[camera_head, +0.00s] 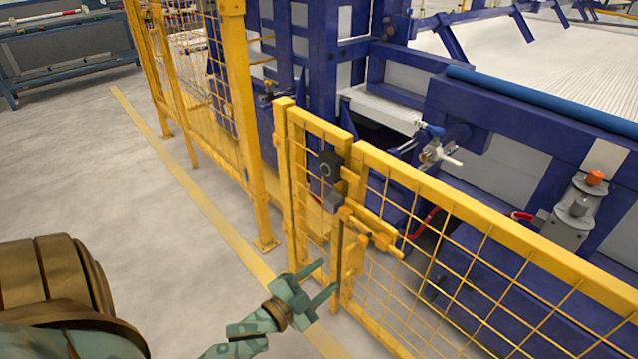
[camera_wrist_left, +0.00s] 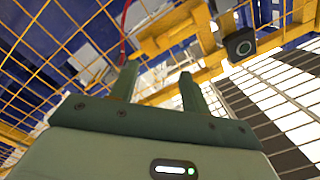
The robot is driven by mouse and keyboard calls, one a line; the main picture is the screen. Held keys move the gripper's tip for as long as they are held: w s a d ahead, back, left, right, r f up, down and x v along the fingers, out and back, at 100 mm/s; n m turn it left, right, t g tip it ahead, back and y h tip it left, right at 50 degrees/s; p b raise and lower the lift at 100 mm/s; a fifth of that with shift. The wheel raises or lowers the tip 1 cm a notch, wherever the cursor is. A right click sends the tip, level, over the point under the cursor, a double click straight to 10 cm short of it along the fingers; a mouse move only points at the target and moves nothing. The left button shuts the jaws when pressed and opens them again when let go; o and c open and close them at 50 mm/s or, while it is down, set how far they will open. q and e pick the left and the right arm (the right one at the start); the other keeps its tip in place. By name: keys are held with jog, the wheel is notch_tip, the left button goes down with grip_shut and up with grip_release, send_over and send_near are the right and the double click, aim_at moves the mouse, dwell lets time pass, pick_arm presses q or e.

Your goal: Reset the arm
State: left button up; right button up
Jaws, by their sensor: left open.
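My left gripper (camera_head: 328,283) is green and reaches in from the bottom of the head view. Its two fingers are apart and nothing is between them. It is in front of the yellow mesh gate (camera_head: 432,196), below the gate's latch (camera_head: 368,228). In the left wrist view the gripper (camera_wrist_left: 158,85) also shows spread, empty fingers, with the yellow latch (camera_wrist_left: 168,38) beyond them. I cannot tell whether a finger touches the gate. My right gripper is in neither view.
A yellow fence (camera_head: 236,100) runs along the left of the gate. Blue machinery (camera_head: 540,125) stands behind it. A black box (camera_head: 329,165) sits on the gate post. The grey floor (camera_head: 110,170) at left is clear, with a workbench (camera_head: 70,50) far back.

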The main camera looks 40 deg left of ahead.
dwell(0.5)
